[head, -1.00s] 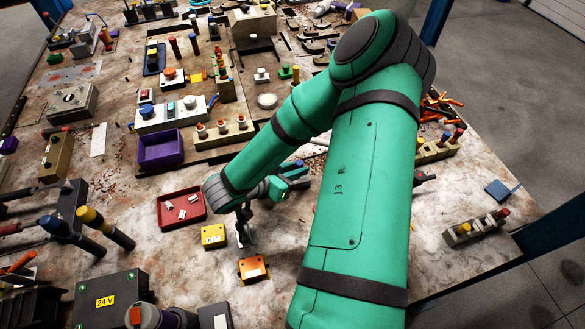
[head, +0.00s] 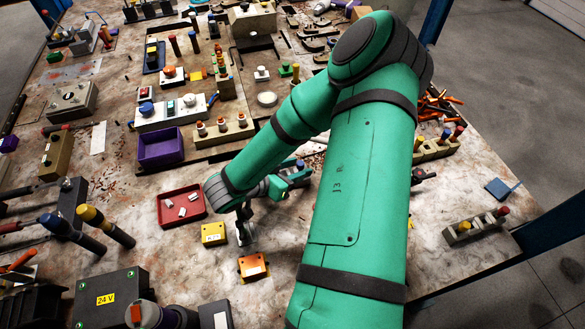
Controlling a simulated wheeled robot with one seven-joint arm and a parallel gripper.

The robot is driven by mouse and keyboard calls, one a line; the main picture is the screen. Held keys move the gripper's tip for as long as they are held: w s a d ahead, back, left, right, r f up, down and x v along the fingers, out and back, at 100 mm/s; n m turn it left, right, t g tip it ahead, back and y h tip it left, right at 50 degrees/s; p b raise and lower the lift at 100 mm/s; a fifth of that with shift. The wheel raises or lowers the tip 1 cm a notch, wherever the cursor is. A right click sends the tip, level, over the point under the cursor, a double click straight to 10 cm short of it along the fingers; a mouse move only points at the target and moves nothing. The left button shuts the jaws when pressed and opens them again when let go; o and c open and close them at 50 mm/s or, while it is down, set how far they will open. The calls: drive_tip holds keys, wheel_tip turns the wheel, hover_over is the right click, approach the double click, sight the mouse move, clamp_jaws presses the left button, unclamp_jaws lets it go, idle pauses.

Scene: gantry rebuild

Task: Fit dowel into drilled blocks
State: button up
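A yellow block (head: 213,233) and an orange block (head: 252,267) lie apart on the table, each with dark spots that may be drilled holes. A red tray (head: 163,214) behind them holds a few small white pieces (head: 181,211), which may be dowels; they are too small to be sure. My gripper (head: 246,238) points down just right of the yellow block and behind the orange block, close to the table. Its fingers are small and dark, so I cannot tell whether they are open or hold a dowel.
A purple bin (head: 160,163) stands behind the red tray. Pegged fixtures (head: 223,134) crowd the back. Bare table lies between the orange block and the 24 V box.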

drive_tip(key=shift+a, duration=0.1)
drive_tip(key=shift+a+r, duration=0.15)
drive_tip(key=v, duration=1)
drive_tip(key=shift+s, duration=0.25)
drive_tip(key=shift+a, duration=0.1)
